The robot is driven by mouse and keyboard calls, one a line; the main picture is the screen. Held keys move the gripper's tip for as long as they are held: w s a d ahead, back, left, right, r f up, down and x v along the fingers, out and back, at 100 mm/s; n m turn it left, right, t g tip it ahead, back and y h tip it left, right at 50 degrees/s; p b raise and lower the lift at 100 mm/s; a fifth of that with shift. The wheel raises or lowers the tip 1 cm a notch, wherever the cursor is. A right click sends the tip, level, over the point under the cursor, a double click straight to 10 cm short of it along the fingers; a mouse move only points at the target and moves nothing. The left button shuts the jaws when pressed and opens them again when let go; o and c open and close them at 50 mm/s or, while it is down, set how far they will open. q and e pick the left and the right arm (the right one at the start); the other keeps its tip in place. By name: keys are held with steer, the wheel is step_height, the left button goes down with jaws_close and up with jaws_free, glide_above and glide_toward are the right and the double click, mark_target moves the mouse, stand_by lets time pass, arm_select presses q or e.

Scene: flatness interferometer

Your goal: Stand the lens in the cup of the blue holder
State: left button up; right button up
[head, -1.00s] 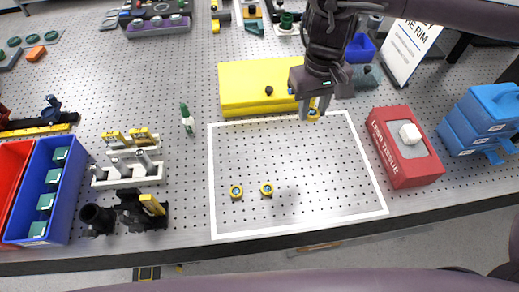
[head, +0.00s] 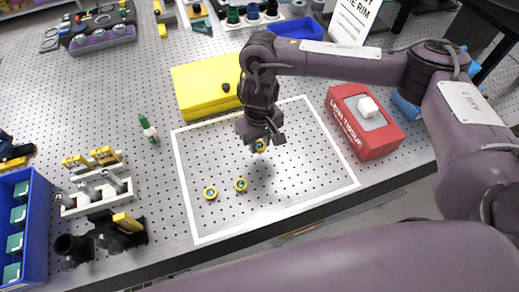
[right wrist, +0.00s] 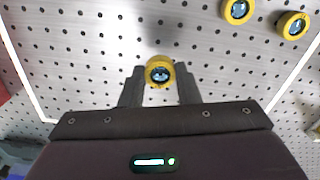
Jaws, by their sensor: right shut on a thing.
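My right gripper (head: 259,144) is shut on a yellow-rimmed lens (right wrist: 159,72), above the upper middle of the white-outlined area. The lens sits between the fingertips with its round glass facing the wrist camera; in the head view it shows just under the jaws (head: 260,148). I cannot tell its height over the board. Two similar lenses lie apart in the outlined area, one to the left (head: 210,193) and one nearer the middle (head: 240,185). Small dark and green holders (head: 233,16) stand at the back; I cannot clearly tell a blue one. My left gripper is out of view.
A yellow case (head: 207,88) lies behind the outline. A red tissue box (head: 365,122) is at right, a blue bin (head: 296,27) at back. A white rack (head: 97,196) and black optic mount (head: 100,238) stand at left. Much of the outlined area is clear.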

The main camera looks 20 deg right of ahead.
mark_target(260, 145)
steer(key=shift+f+b, duration=0.45)
steer(key=shift+f, duration=1.5)
steer(key=shift+f, duration=0.1)
steer(key=o, duration=1)
steer(key=shift+c, duration=0.2)
